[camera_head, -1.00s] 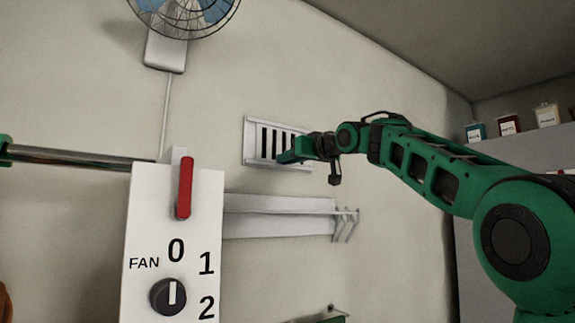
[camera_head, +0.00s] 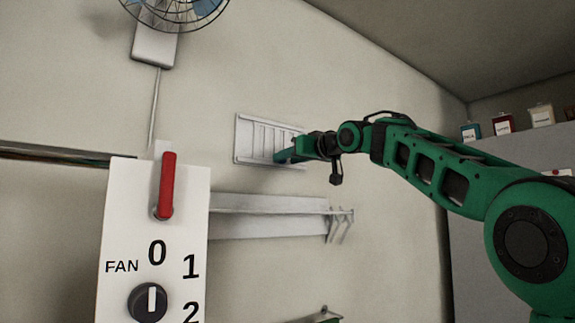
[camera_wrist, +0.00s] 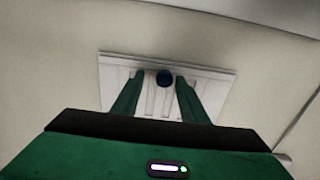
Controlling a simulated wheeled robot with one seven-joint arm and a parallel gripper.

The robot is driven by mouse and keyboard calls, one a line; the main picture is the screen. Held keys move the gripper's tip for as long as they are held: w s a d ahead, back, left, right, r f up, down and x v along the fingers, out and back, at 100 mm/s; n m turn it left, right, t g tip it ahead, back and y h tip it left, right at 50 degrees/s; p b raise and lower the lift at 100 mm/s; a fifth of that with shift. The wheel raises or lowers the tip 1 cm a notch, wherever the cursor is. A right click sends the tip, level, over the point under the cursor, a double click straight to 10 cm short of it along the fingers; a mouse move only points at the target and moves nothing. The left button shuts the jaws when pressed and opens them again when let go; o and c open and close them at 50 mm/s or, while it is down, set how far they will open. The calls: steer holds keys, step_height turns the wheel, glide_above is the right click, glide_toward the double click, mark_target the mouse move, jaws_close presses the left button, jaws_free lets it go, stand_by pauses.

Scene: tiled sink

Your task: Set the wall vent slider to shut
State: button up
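The wall vent (camera_head: 245,140) is a pale rectangular plate with vertical slots, and it also shows in the wrist view (camera_wrist: 218,95). Its slots look pale and covered, with no dark openings in the head view. A dark round slider knob (camera_wrist: 164,77) stands out from the vent in the wrist view. My gripper (camera_head: 281,156) is at the right part of the vent and hides some of it. In the wrist view its two green fingers (camera_wrist: 160,79) are apart, one on each side of the knob. The knob is nearer the right finger; I cannot tell whether they touch.
A wall shelf with hooks (camera_head: 270,215) is below the vent. A white fan panel (camera_head: 185,225) with a red lever (camera_head: 167,186) and dial (camera_head: 149,302) stands at front left. A wall fan (camera_head: 180,10) is above. Containers (camera_head: 503,124) stand at far right.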

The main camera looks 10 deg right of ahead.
steer(key=v, duration=1)
steer(key=shift+s+d, duration=0.15)
steer(key=shift+s, duration=0.15)
steer(key=shift+f, duration=0.15)
steer(key=s+d+f+m+g+h, duration=0.25)
steer(key=d+f, duration=0.35)
steer(key=f, duration=0.5)
steer(key=s+d+f+m+g+h, duration=0.25)
steer(key=d+f, duration=0.25)
steer(key=f, duration=0.7)
steer(key=s+d+f+m+g+h, duration=0.2)
steer(key=s+d+f, duration=0.3)
steer(key=f, duration=0.6)
steer(key=s+d+f+m+g, duration=0.1)
steer(key=s+f+g, duration=0.8)
steer(key=s+f, duration=2)
steer(key=s+m, duration=0.1)
steer(key=m, duration=0.1)
steer(key=shift+d+f+m+g, duration=0.2)
steer(key=shift+d+m+g, duration=0.15)
steer(key=shift+m+g, duration=0.05)
steer(key=shift+s, duration=0.1)
